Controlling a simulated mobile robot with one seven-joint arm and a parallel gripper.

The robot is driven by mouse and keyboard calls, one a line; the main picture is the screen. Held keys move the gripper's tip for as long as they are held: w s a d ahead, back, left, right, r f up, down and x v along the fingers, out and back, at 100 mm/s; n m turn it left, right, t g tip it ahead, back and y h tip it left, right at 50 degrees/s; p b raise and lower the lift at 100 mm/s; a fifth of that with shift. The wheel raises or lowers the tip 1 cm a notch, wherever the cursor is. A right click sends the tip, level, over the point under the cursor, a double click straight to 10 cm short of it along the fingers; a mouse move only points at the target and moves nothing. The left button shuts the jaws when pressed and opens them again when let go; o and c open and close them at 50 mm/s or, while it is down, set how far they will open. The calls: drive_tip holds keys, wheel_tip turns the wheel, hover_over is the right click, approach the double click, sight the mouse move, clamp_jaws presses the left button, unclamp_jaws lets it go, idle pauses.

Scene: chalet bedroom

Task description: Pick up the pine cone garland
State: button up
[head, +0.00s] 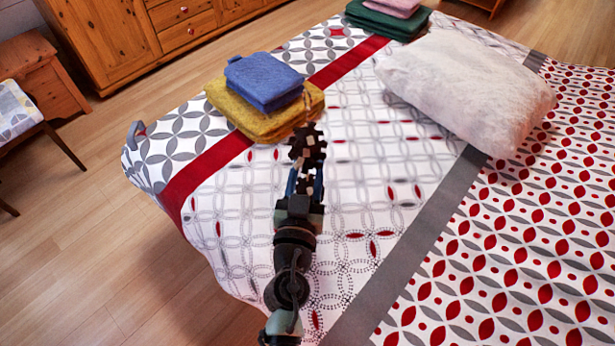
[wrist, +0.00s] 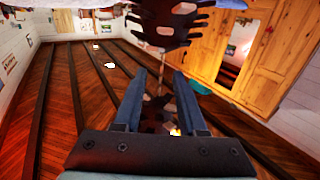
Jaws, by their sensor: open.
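The pine cone garland (head: 308,146) is a string of dark brown, jagged cones with paler bits. In the head view it shows at the middle of the bed, at the tip of my gripper (head: 305,174). In the wrist view one large cone of the garland (wrist: 165,25) is beyond my fingertips. A thin cord runs from it between the two blue fingers of my gripper (wrist: 159,76) to another cone lower down. The fingers are apart. I cannot tell whether either finger touches the garland. Part of the lower cone is hidden by the gripper body.
A blue folded cloth (head: 264,80) lies on a yellow one (head: 250,122), just beyond the garland to the left. A white pillow (head: 462,90) lies to the right. Green and pink folded cloths (head: 388,20) are at the far edge. The patterned bed (head: 385,165) is otherwise clear nearby.

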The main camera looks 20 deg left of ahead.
clamp_jaws()
idle(1.3)
